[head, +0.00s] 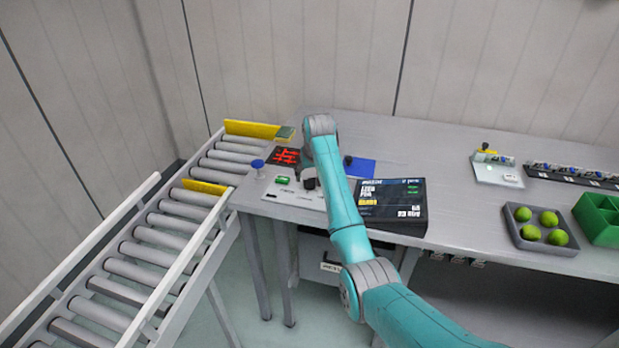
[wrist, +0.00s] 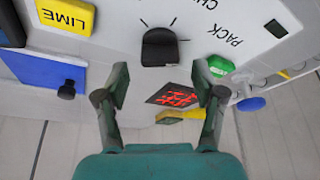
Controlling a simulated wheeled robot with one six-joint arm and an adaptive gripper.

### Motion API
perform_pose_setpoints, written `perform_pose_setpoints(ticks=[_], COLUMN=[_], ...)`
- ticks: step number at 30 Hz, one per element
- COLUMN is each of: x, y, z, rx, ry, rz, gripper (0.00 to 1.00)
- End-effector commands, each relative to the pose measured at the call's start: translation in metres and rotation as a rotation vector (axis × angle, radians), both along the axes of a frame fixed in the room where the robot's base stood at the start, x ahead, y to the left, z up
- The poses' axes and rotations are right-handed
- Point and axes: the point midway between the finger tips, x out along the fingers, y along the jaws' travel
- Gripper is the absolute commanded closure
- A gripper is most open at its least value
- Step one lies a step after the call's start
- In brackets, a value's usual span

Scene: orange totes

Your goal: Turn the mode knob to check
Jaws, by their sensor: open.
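The mode knob (wrist: 160,48) is a black knob on a white panel (wrist: 115,45), with tick marks around it. In the head view my arm hides part of the white panel (head: 285,196), and the fingers are hard to make out.
A green button (wrist: 220,67) and a yellow "LIME" label (wrist: 66,15) are near the knob. A blue plate (head: 364,168) and a black box (head: 400,222) lie right of my arm. A blue-topped post (head: 257,164) stands left. A roller conveyor (head: 160,238) adjoins the table.

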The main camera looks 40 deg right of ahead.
Motion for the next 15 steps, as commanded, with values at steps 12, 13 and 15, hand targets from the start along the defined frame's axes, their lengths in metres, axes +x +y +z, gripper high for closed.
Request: perform_pose_setpoints(ticks=[12, 13, 15], x=[0.008, 0.008, 0.008], y=[-0.003, -0.003, -0.003], z=[-0.019, -0.019, -0.019], rx=[0.0, 0.0, 0.0], ry=[-0.001, -0.001, -0.001], rz=[0.0, 0.0, 0.0], gripper=[0.31, 0.31, 0.31])
